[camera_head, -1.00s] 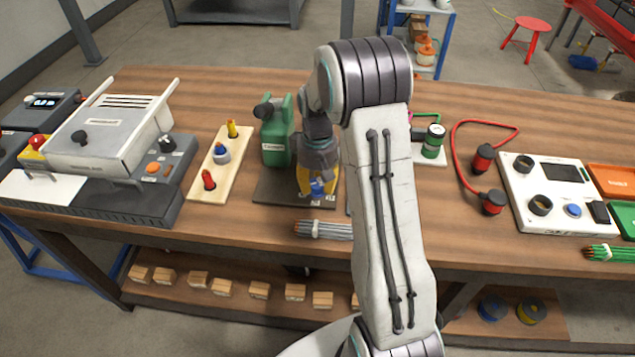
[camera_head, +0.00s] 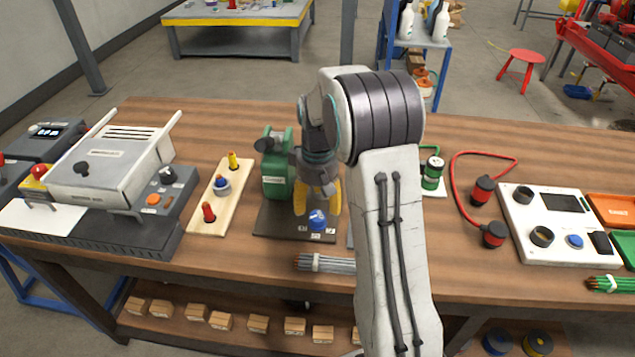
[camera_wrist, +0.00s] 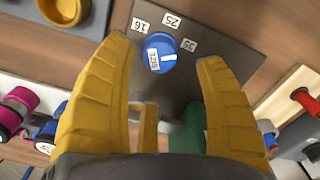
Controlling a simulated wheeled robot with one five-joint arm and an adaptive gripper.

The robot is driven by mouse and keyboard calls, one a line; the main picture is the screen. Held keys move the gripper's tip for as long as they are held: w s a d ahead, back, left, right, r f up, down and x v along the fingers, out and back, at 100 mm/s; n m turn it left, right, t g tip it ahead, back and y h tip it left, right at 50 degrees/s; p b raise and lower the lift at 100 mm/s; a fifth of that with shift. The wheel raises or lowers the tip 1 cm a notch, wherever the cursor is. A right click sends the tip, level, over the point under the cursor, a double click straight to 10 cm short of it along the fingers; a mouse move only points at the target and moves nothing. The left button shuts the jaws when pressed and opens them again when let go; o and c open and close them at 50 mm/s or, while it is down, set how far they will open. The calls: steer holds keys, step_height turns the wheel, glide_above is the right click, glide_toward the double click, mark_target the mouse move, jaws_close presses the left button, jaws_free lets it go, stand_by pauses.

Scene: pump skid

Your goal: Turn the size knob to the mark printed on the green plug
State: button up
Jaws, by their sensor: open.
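The blue size knob (camera_head: 318,220) sits on a dark plate (camera_head: 270,222) with small white labels in front of it. In the wrist view the knob (camera_wrist: 160,54) carries the word SIZE and a white mark, and the labels read 16, 25 and 35. I cannot tell surely which label the mark points at. My gripper (camera_head: 318,203) is open above and just behind the knob, its yellow fingers apart and touching nothing visible. In the wrist view the knob shows between the fingertips. I cannot make out a green plug with a readable mark.
A wooden board (camera_head: 207,222) with yellow, blue and red pieces lies to the left. A grey cable bundle (camera_head: 330,263) lies in front. A green-and-black cylinder (camera_head: 433,173) stands right of my arm.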

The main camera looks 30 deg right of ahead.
mark_target(317, 213)
step_height(317, 213, up, 7)
steer(key=shift+f, duration=0.15)
stand_by(0.8)
steer(key=s+f, duration=0.1)
steer(key=s+f+m, duration=0.1)
steer(key=f, duration=0.1)
steer(key=s+a+f+m, duration=0.1)
steer(key=s, duration=0.1)
steer(key=shift+f+g, duration=0.4)
steer(key=shift+m, duration=0.4)
steer(key=s, duration=0.2)
steer(key=s+a, duration=0.1)
steer(key=s, duration=0.2)
steer(key=shift+s+a+r, duration=0.35)
steer(key=shift+s, duration=0.05)
steer(key=s+a+r+n+t+p, duration=0.2)
steer(key=s+a+r+t+p, duration=0.2)
steer(key=s+r, duration=0.8)
steer(key=s+a+p, duration=0.1)
steer(key=a, duration=0.1)
steer(key=shift+s+a+r, duration=0.2)
steer(key=shift+s+a, duration=0.05)
steer(key=shift+a, duration=0.15)
